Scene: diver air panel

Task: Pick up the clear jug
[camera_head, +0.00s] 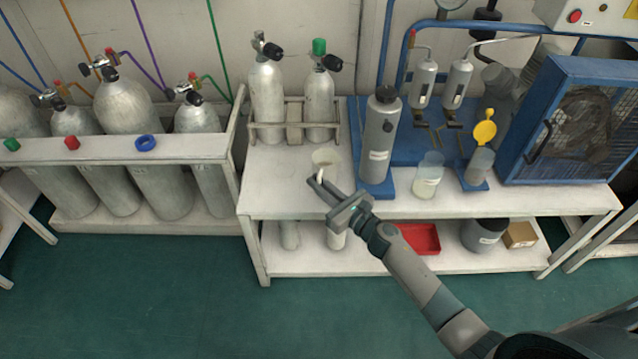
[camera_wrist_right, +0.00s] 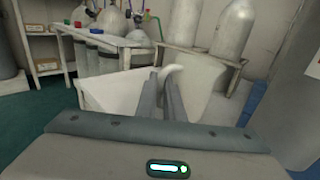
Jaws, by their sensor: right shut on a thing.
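The clear jug (camera_head: 325,157) is a small see-through vessel at the left part of the white bench, in front of the two standing cylinders. In the right wrist view its pale body (camera_wrist_right: 200,88) is just beyond the fingers, with a whitish curved handle at the fingertips. My right gripper (camera_head: 318,181) is shut on the jug's handle, and it also shows in the right wrist view (camera_wrist_right: 163,85). The fingers and hand hide part of the jug. I cannot tell whether its base touches the bench. My left gripper is out of view.
The white bench (camera_head: 270,190) is clear at its left front. A tall grey cylinder (camera_head: 378,145) stands right of the jug, then a clear beaker (camera_head: 428,175) with pale contents and a yellow funnel (camera_head: 485,128). A red tray (camera_head: 419,238) is on the lower shelf.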

